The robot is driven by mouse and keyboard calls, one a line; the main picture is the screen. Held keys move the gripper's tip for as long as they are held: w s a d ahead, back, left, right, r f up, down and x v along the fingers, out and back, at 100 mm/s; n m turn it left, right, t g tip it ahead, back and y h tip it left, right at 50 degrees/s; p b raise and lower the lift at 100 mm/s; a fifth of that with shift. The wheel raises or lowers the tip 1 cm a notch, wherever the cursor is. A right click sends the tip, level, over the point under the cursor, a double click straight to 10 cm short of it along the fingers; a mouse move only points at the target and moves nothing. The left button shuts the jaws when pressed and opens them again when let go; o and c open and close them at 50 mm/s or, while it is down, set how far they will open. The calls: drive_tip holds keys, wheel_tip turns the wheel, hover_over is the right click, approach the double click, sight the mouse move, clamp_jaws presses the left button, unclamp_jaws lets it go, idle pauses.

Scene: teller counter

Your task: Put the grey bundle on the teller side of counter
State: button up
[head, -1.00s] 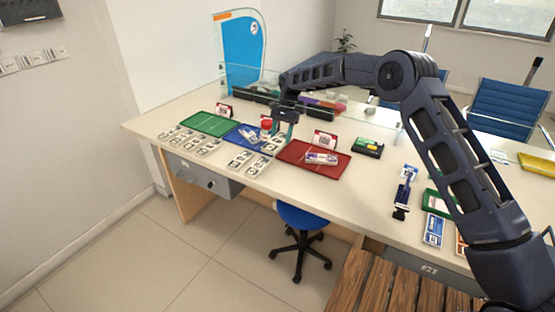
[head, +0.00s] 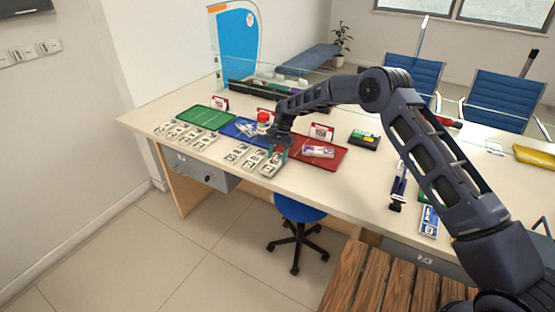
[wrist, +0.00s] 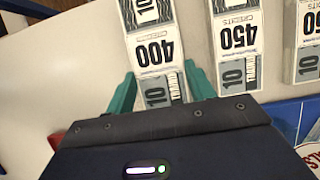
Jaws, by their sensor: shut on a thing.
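My gripper (head: 278,153) is low over the counter's near edge, between the blue and red trays. Its teal fingers (wrist: 160,90) are shut on the near end of a grey-and-white bundle marked 400 credits (wrist: 153,48). In the head view this is the rightmost bundle (head: 271,166) of a row of three, partly hidden by my fingers. Its neighbours are a bundle marked 450 (wrist: 238,40) and another beyond it (wrist: 308,45). I cannot tell whether the held bundle is lifted off the counter (head: 340,180).
A red tray (head: 318,160) with a small pack lies right of my gripper; a blue tray (head: 232,131) and green tray (head: 205,117) lie left. More bundles (head: 187,134) lie at left. A glass screen stands behind. A blue stool (head: 298,207) is below the front edge.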

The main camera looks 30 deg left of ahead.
drive_tip(key=shift+f, duration=0.7)
drive_tip(key=shift+f, duration=0.2)
drive_tip(key=o, duration=1)
drive_tip(key=shift+r, duration=0.1)
drive_tip(key=v, duration=1.2)
drive_tip(key=shift+r, duration=0.15)
